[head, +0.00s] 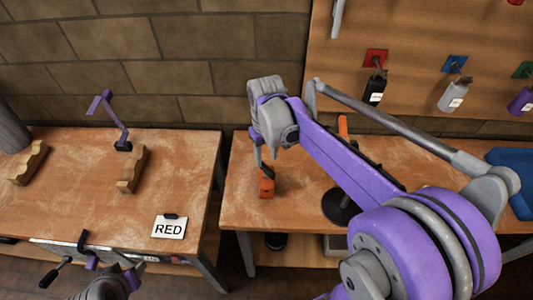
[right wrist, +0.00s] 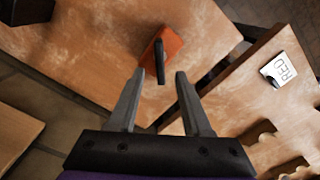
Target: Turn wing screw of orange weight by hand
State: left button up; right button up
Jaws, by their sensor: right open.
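The orange weight (head: 266,188) stands on the right-hand bench near its left end. It also shows in the right wrist view (right wrist: 172,45), with a dark upright wing screw (right wrist: 160,64) on its near side. My right gripper (right wrist: 160,76) is open, its two fingertips on either side of the screw in the picture, with gaps to both. I cannot tell how far the tips are from the screw in depth. In the head view the right gripper (head: 263,160) is just above the weight.
A black round base (head: 340,207) stands right of the weight, partly behind my right arm. The left bench holds wooden blocks (head: 132,169), a purple stand (head: 122,130) and a RED card (head: 169,227). A gap separates the benches. Tools hang on a pegboard (head: 410,50).

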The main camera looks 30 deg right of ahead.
aim_at(266, 167)
jog(key=shift+n, duration=1)
jog(key=shift+f, duration=0.1)
jog(key=shift+f+b, duration=1.6)
jog(key=shift+f, duration=1.85)
jog(key=shift+r, duration=0.2)
jog(key=shift+c, duration=1.3)
pick_arm(q)
jog(key=f, duration=0.1)
jog(key=s+f, duration=0.1)
jog(key=f, duration=0.1)
jog(key=s+f, duration=0.1)
jog(key=shift+f, duration=0.25)
pick_arm(e)
grip_shut()
